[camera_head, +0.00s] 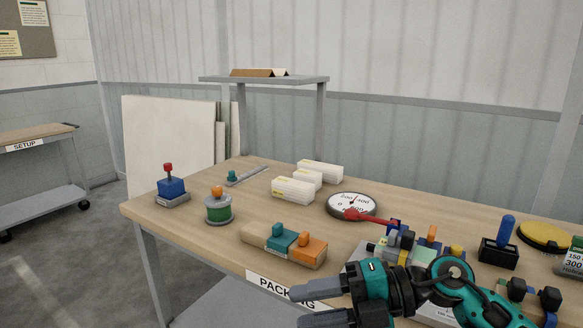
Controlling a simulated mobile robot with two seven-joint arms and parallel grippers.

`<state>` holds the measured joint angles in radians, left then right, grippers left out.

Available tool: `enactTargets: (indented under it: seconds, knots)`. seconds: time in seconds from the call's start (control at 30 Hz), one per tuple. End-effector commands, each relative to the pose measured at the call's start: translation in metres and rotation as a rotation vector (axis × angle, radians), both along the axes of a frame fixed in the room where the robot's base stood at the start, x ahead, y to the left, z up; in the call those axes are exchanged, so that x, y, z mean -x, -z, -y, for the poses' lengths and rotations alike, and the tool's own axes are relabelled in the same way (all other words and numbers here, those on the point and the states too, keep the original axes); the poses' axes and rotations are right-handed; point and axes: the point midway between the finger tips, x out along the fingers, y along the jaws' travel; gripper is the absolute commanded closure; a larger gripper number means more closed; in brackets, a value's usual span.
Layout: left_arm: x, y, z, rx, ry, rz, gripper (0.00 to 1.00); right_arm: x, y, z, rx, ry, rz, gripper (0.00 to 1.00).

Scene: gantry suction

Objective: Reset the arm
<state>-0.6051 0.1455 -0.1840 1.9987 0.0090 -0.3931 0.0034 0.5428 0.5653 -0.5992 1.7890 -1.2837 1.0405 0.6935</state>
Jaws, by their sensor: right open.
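My right arm, teal and black, comes in from the lower right corner. Its right gripper (300,307) is open, with two dark grey fingers pointing left and a gap between them. It shows in front of the table's near edge and covers part of the "PACKING" sign (272,285). I see nothing between the fingers. The lower finger is partly cut off by the bottom of the picture. My left gripper is not in view.
The wooden table (155,208) holds a blue block with red knob (171,187), green spool (218,209), teal-and-orange block (286,243), white boxes (293,189), a dial gauge (352,205), and a blue-handled black block (499,249). A cluttered grey plate lies behind my arm.

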Motion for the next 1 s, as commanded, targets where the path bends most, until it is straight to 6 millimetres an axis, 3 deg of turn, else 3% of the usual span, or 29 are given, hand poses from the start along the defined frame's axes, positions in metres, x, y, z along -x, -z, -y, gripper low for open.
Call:
enactTargets:
  seconds: [0.03, 0.13, 0.27, 0.37, 0.47, 0.57, 0.7, 0.83, 1.0]
  knots:
    - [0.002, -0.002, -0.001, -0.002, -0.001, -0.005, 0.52, 0.006, -0.007, -0.008, -0.138, 0.042, -0.055, 0.55]
    - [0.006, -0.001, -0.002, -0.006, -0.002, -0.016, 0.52, 0.003, -0.019, -0.01, -0.392, 0.181, -0.158, 0.55]
    - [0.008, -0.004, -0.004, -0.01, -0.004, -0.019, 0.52, -0.01, -0.013, 0.012, -0.651, 0.441, -0.329, 0.55]
    - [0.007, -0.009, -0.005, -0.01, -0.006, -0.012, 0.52, -0.017, 0.015, 0.041, -0.783, 0.686, -0.488, 0.55]
    - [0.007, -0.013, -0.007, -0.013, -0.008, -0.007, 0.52, -0.013, 0.061, 0.074, -0.851, 0.949, -0.67, 0.55]
    - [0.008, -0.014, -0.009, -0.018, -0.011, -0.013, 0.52, 0.009, 0.12, 0.106, -0.854, 1.216, -0.873, 0.55]
    - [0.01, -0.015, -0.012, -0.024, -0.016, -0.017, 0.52, 0.059, 0.19, 0.133, -0.783, 1.492, -1.126, 0.55]
    - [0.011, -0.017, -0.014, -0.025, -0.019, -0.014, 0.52, 0.099, 0.227, 0.142, -0.711, 1.629, -1.28, 0.55]
    - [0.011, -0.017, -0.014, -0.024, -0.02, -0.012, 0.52, 0.12, 0.243, 0.146, -0.67, 1.688, -1.357, 0.55]
